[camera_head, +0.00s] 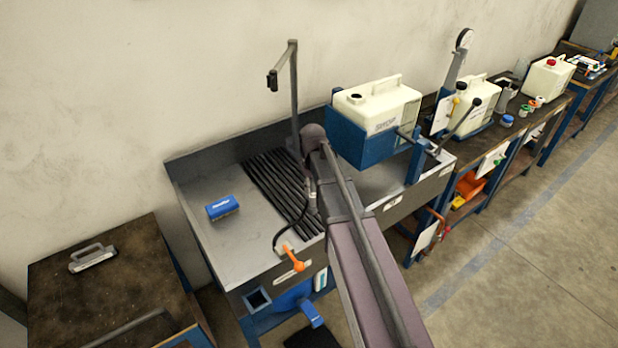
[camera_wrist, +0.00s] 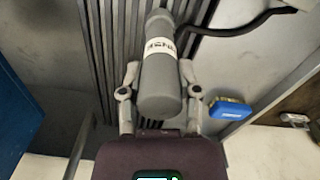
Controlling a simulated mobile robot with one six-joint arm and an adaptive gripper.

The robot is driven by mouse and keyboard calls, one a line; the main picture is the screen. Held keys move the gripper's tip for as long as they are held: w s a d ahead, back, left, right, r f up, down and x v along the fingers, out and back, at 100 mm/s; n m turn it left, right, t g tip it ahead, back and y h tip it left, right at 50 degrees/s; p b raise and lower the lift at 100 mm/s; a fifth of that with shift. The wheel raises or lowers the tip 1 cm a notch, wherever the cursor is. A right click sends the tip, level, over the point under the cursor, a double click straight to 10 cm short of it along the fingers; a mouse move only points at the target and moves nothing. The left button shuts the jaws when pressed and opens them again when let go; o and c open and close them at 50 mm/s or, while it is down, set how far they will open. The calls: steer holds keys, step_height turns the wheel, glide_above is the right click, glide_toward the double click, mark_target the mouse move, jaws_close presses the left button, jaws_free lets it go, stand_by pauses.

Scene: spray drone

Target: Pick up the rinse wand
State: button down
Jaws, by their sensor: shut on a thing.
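The rinse wand (camera_wrist: 160,75) is a grey cylinder with a white label band, seen in the wrist view. My gripper (camera_wrist: 159,82) has one finger on each side of it and is shut on its thick body. The wand lies over the dark slatted rack (camera_wrist: 104,40) of the sink; whether it touches the slats I cannot tell. A black hose (camera_wrist: 235,27) runs off from its far end to the right. In the head view my arm hides most of the wand and my fingers, and the hose (camera_head: 278,232) curves down to the sink's front edge.
The grey sink (camera_head: 215,245) has a blue block (camera_head: 222,207) on its left, an upright post (camera_head: 293,95) behind and an orange handle (camera_head: 292,258) at its front. A white tank (camera_head: 378,103) on a blue stand is close right of my arm. The floor (camera_head: 540,260) at right is clear.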

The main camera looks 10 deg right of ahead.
steer(key=s+d+r+p, duration=0.1)
steer(key=s, duration=1)
steer(key=shift+s+d, duration=0.2)
steer(key=shift+s, duration=0.1)
step_height(320, 180, up, 7)
steer(key=p, duration=0.6)
steer(key=shift+f+p, duration=0.15)
steer(key=shift+p, duration=0.15)
